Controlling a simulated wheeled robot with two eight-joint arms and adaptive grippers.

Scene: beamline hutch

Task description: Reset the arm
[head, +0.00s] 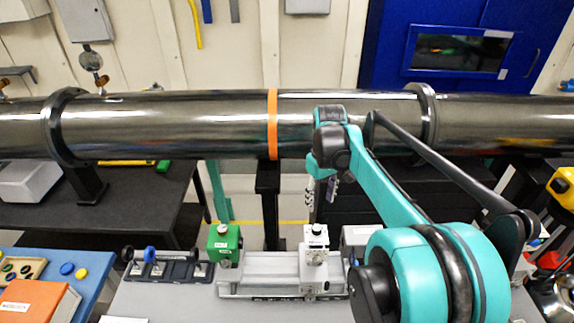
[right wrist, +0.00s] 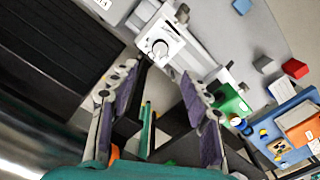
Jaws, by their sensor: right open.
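My right arm is teal and black and reaches in from the lower right of the head view, in front of the dark pipe (head: 200,120). My right gripper (head: 321,190) points down from the wrist, beyond the grey stage on the bench. In the right wrist view my right gripper (right wrist: 160,76) has its two purple-padded fingers spread apart with nothing held between them. The white-topped stage (right wrist: 160,45) lies beyond the fingertips; it also shows in the head view (head: 270,270). My left gripper is not in view.
A green block (head: 224,243) stands at the stage's left. A rack with knobs (head: 165,266) and an orange box (head: 38,301) lie further left. A black post (head: 268,200) stands under the pipe's orange band (head: 272,125). A blue door (head: 470,40) is behind.

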